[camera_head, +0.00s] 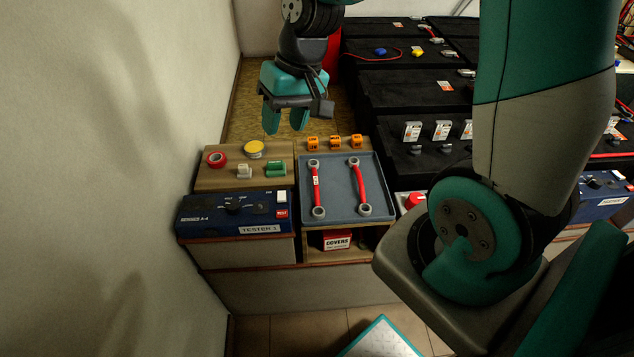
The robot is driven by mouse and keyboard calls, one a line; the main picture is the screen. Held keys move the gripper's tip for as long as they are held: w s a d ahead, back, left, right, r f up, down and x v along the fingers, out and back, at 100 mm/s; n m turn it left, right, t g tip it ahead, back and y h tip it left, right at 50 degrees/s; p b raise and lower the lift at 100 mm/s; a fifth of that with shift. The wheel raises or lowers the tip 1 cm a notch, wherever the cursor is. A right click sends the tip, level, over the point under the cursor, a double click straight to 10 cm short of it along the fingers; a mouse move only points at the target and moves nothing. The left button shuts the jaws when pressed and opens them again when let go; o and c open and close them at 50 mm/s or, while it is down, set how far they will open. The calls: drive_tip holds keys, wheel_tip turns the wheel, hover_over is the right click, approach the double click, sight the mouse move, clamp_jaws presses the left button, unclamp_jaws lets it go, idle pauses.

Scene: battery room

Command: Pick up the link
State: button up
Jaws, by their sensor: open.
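Two red links with grey ring ends lie in a shallow blue-grey tray (336,208). The left link (317,190) carries a small white label and lies nearly straight. The right link (360,185) is slightly bowed. My gripper (286,130) hangs above the back left of the tray, pointing down. Its teal fingers are apart and nothing shows between them. It is clear of both links. I cannot tell its exact height above the bench.
Left of the tray are red tape (216,159), a yellow round item (254,149) and a green block (275,168). Orange pieces (335,142) stand behind it. A blue tester (235,212) sits in front left, a COVERS box (337,240) below. Black batteries (400,90) fill the back right.

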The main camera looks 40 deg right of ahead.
drive_tip(key=w+d+f+m, duration=0.3)
drive_tip(key=d+f+m, duration=0.1)
drive_tip(key=d+f, duration=0.4)
drive_tip(key=m+h, duration=0.1)
drive_tip(key=m, duration=0.1)
approach(316, 182)
drive_tip(key=x, duration=0.4)
drive_tip(key=shift+s+f+p, duration=0.1)
drive_tip(key=shift+p, duration=0.3)
drive_tip(key=shift+p+x, duration=0.5)
drive_tip(key=shift+x, duration=2.4)
drive_tip(key=shift+d, duration=0.1)
clamp_jaws()
